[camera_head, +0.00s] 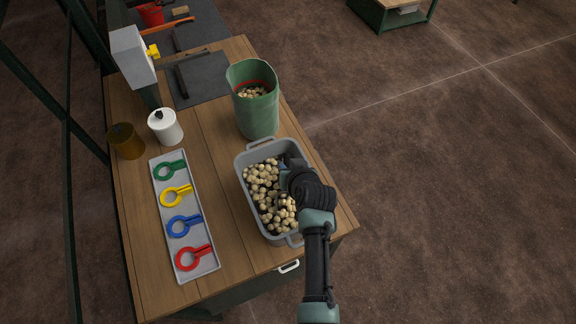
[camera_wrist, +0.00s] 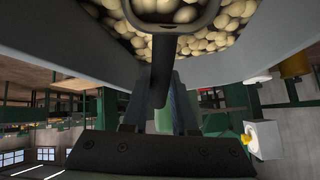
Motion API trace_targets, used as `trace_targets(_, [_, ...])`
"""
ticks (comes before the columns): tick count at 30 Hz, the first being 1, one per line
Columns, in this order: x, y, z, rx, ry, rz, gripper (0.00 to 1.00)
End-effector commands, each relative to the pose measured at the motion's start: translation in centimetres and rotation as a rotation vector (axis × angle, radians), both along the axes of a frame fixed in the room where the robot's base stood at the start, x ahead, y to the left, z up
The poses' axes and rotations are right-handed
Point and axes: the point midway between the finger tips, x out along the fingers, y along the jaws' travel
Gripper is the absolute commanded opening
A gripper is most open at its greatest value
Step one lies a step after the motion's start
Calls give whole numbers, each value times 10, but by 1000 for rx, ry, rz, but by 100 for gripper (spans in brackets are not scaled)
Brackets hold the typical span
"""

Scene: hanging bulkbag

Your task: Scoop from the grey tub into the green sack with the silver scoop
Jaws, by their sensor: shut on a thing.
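The grey tub (camera_head: 240,160) stands on the near right part of the wooden bench, holding many pale round pieces (camera_head: 266,190). My gripper (camera_head: 290,170) is over the tub's right side, low at the rim. In the wrist view my gripper (camera_wrist: 163,95) is shut on the dark handle of the silver scoop (camera_wrist: 163,65). The scoop's bowl end shows at the top edge with pale pieces in it, among the tub's pieces. In the head view my gripper and arm mostly hide the scoop. The green sack (camera_head: 257,115) stands open and upright just behind the tub, with some pale pieces inside.
A grey tray (camera_head: 163,226) with green, yellow, blue and red rings lies left of the tub. A white jar (camera_head: 165,128), a brown jar (camera_head: 126,142) and a white box device (camera_head: 131,55) stand farther back left. Bare wood lies between tray and tub.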

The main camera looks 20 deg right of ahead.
Motion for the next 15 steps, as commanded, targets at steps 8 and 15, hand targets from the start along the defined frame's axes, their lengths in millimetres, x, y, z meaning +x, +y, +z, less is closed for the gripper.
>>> trace_targets(8, [0,0,18,0,-2,0,0])
trace_targets(15, [0,0,30,0,-2,0,0])
